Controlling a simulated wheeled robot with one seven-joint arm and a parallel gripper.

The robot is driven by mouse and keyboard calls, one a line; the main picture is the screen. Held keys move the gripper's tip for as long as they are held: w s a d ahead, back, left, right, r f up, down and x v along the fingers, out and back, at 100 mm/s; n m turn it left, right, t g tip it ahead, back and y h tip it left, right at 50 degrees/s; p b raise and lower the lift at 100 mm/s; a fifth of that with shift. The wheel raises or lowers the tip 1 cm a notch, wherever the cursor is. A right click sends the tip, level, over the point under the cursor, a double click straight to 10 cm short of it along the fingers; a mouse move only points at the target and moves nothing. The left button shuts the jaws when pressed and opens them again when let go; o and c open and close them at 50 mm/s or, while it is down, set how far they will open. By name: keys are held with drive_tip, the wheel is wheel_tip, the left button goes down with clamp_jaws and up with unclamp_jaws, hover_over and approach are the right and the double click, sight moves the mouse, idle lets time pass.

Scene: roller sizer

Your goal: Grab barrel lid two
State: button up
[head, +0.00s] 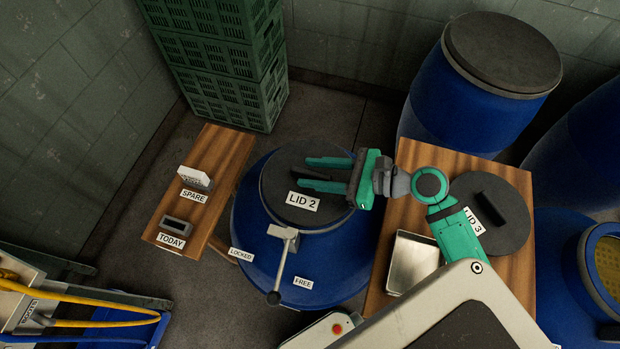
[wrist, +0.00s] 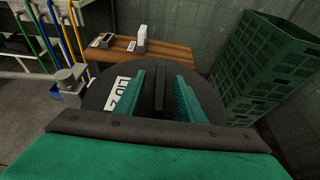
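The dark round lid marked LID 2 (head: 276,197) sits on top of a blue barrel (head: 255,250) in the middle of the head view. It also shows in the wrist view (wrist: 98,98). A raised dark bar handle (wrist: 161,90) stands on the lid. My gripper (head: 325,173) is over the lid. Its two green fingers are open, one on each side of the handle, with gaps visible between them and the bar in the wrist view. A lever (head: 283,262) on the barrel's front lies near the LOCKED and FREE labels, its handle pointing down, closer to FREE.
A wooden shelf (head: 222,160) at left holds SPARE and TODAY blocks. Green crates (head: 225,60) stand behind it. A wooden table (head: 410,215) at right bears the lid marked LID 3 (head: 508,205) and a metal tray (head: 413,262). Another lidded barrel (head: 460,100) stands behind.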

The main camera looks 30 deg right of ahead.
drive_tip(key=shift+w+a+f, duration=0.2)
drive_tip(key=shift+w+a, duration=0.15)
drive_tip(key=shift+w, duration=0.05)
clamp_jaws()
drive_tip(key=shift+r, duration=0.15)
